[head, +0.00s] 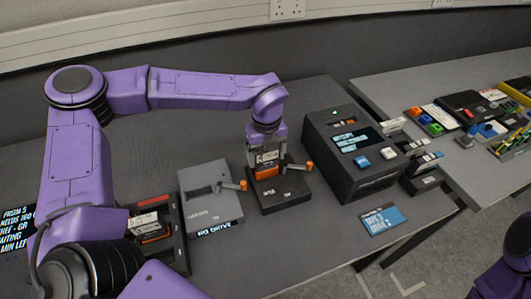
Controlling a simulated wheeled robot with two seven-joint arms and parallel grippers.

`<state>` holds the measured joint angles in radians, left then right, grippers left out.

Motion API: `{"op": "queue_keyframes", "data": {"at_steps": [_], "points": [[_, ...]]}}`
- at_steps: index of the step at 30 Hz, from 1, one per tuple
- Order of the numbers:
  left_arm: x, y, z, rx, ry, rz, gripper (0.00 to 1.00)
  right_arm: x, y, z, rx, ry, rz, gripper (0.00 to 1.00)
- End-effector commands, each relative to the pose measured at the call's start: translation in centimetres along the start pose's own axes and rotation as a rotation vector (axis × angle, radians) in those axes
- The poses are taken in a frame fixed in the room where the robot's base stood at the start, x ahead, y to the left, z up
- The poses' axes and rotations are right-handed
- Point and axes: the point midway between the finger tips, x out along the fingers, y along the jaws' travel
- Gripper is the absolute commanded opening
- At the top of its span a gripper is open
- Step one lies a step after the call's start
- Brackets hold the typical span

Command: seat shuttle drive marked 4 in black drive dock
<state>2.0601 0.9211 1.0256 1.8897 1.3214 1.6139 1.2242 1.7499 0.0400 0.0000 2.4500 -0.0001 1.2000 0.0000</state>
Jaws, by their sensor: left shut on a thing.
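My left gripper (266,143) points down over the black drive dock (284,193) in the middle of the table. It is shut on a shuttle drive (267,158), a small block with a pale label and an orange part. The drive stands upright at the back of the dock; I cannot tell whether its lower end is inside the slot. The number on the drive is too small to read. My right gripper is out of view.
A grey dock (212,206) with an orange lever stands just left. A black rack (172,248) holding drives is farther left. A large black box (340,172) with a screen and buttons stands right. A blue card (383,221) lies near the front edge. Another table holds assorted parts.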

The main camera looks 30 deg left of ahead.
Motion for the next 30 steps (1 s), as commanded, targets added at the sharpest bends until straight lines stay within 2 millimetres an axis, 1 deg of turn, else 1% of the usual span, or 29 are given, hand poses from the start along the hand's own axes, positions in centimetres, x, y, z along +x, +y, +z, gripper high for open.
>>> {"op": "queue_keyframes", "data": {"at_steps": [13, 30], "points": [[1.1, 0.0, 0.0, 0.000, 0.000, -0.001, 0.35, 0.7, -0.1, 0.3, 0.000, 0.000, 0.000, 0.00], [1.3, 0.0, 0.0, 0.000, 0.000, -0.001, 0.35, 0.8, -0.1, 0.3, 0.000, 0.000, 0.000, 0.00]]}}
